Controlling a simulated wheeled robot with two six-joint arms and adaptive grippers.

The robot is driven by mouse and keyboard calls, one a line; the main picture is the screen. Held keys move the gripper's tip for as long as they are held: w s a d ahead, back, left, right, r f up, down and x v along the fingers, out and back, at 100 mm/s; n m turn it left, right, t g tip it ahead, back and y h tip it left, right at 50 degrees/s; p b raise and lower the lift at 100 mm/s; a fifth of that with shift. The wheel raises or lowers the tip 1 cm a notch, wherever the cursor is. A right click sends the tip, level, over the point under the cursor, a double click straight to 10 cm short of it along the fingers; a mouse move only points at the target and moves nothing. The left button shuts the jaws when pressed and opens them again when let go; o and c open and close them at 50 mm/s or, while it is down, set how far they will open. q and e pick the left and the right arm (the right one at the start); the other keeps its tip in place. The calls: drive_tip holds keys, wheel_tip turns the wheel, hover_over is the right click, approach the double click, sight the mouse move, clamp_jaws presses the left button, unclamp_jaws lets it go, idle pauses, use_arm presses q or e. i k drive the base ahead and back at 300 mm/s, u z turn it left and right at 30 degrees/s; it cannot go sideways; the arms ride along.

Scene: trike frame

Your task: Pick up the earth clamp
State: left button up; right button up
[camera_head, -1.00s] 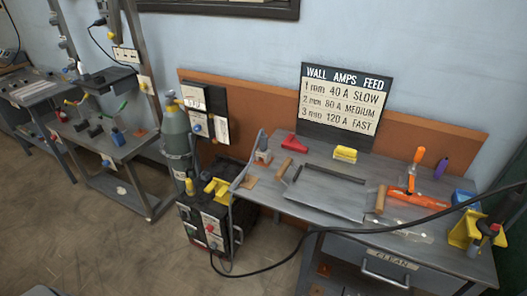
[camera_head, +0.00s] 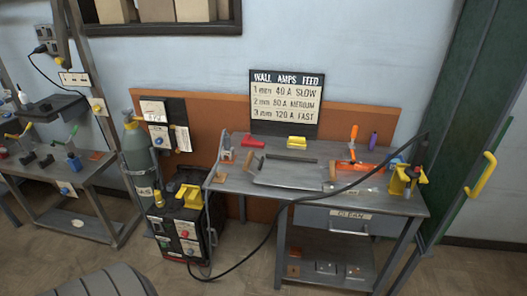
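I cannot tell for sure which thing is the earth clamp. A yellow clamp-like piece (camera_head: 190,195) sits on top of the dark welding machine (camera_head: 184,232) on the floor, left of the bench. Another yellow piece (camera_head: 404,180) with dark parts is at the right end of the grey workbench (camera_head: 232,180). A black cable (camera_head: 277,219) runs from near the foot of the machine up across the bench's front to that right end. Neither of my grippers shows.
A red piece (camera_head: 253,141), a yellow block (camera_head: 297,142) and a metal sheet (camera_head: 286,173) lie on the bench. A gas cylinder (camera_head: 137,155) stands left of the machine. A green door (camera_head: 468,130) with a yellow handle is at right. A ribbed dark shape (camera_head: 105,283) fills the bottom left.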

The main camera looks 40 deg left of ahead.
sight(227, 150)
drive_tip(key=z, duration=0.2)
drive_tip(key=i, duration=0.65)
drive_tip(key=u, duration=0.7)
drive_tip(key=i, duration=0.65)
drive_tip(key=u, duration=0.7)
